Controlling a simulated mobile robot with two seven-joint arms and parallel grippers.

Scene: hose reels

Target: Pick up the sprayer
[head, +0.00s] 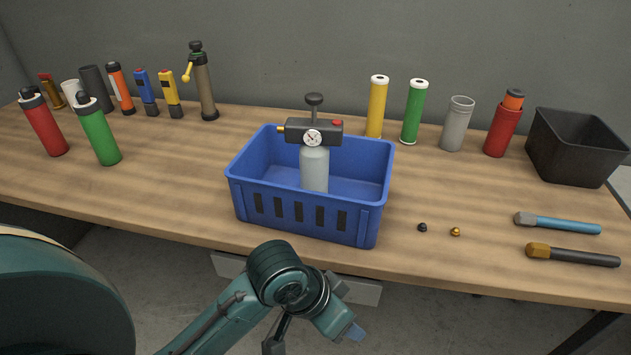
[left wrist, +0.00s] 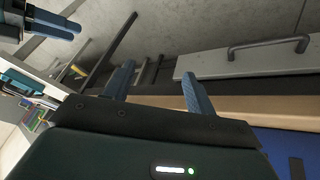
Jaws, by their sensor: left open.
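The sprayer is most likely the grey bottle (head: 314,170) with a black pump head, a round gauge and a red button. It stands upright inside the blue crate (head: 300,218) on the table. My left gripper (left wrist: 155,76) shows two blue fingers spread apart with nothing between them. The crate's blue side (left wrist: 280,145) shows at the lower right of the left wrist view. My right gripper (left wrist: 52,25) shows partly at the upper left there; its opening is unclear.
Red and green bottles (head: 98,136) and several flashlights and tubes stand at the left. Yellow and green tubes (head: 413,112), a grey cup and a black bin (head: 574,150) stand behind right. Two handles (head: 560,224) and two small knobs lie right of the crate.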

